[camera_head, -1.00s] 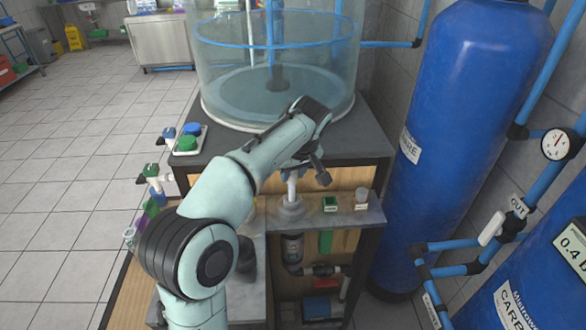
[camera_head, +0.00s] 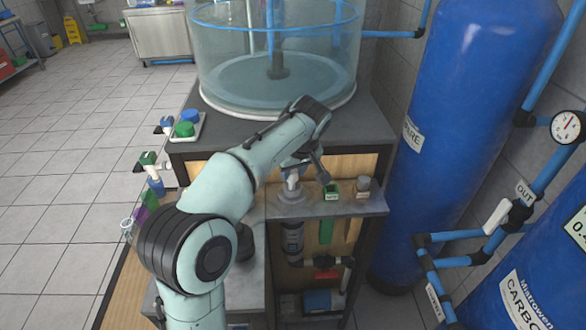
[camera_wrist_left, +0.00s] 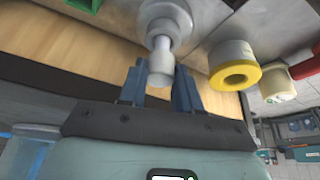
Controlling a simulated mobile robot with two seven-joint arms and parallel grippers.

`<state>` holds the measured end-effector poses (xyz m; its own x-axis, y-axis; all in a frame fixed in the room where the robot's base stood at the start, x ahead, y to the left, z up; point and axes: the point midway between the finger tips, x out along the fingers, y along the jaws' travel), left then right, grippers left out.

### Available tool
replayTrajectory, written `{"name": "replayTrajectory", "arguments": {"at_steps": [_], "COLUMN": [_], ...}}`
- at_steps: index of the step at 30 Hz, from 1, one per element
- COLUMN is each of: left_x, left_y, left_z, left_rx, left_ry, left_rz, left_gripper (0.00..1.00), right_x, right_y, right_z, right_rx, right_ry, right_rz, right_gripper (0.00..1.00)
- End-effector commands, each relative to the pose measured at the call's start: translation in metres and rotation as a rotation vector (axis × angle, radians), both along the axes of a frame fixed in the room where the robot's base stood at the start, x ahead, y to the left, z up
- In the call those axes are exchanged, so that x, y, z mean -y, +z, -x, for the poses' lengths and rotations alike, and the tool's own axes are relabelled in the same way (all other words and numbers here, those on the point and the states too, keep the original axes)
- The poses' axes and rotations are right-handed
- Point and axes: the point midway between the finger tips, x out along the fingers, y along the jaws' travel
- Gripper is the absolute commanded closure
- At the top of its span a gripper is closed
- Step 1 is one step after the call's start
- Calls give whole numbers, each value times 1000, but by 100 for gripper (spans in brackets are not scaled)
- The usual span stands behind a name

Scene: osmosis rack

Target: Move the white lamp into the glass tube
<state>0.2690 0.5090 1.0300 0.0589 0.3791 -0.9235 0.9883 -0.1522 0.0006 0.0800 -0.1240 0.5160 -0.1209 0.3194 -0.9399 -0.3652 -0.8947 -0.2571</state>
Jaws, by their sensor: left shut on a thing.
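My left gripper (camera_head: 294,171) is above the rack shelf, shut on the white lamp (camera_head: 292,182). The lamp is upright over a grey round fitting (camera_head: 291,197) on the shelf. In the left wrist view the two blue fingers (camera_wrist_left: 159,88) flank the lamp's white end (camera_wrist_left: 161,62), and its stem runs to the round fitting (camera_wrist_left: 172,15). How deep the lamp sits in the fitting is hidden. A dark, partly clear cylinder (camera_head: 292,243) hangs below the fitting; I cannot tell whether it is the glass tube. My right gripper is not in view.
A large clear tank (camera_head: 275,90) stands behind. A tray with blue and green caps (camera_head: 187,126) is at left. Blue cylinders (camera_head: 470,130) and pipes fill the right.

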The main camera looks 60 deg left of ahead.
Motion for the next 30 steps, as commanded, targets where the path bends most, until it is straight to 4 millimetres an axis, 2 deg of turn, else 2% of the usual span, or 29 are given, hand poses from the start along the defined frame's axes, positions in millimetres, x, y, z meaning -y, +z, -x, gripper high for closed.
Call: {"name": "replayTrajectory", "arguments": {"at_steps": [21, 22, 24, 25, 30], "left_x": [0, 0, 0, 0, 0], "left_y": [-23, -23, -22, -22, -22], "left_z": [0, 0, 0, 0, 0], "left_rx": [0, 0, 0, 0, 0], "left_ry": [0, 0, 0, 0, 0], "left_rz": [0, 0, 0, 0, 0], "left_gripper": [84, 64, 41, 38, 38], "right_x": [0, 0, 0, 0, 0], "right_y": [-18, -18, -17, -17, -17], "right_z": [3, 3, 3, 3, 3], "right_rx": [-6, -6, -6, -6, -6], "right_ry": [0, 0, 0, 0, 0], "right_rz": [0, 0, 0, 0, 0], "right_gripper": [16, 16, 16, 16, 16]}}
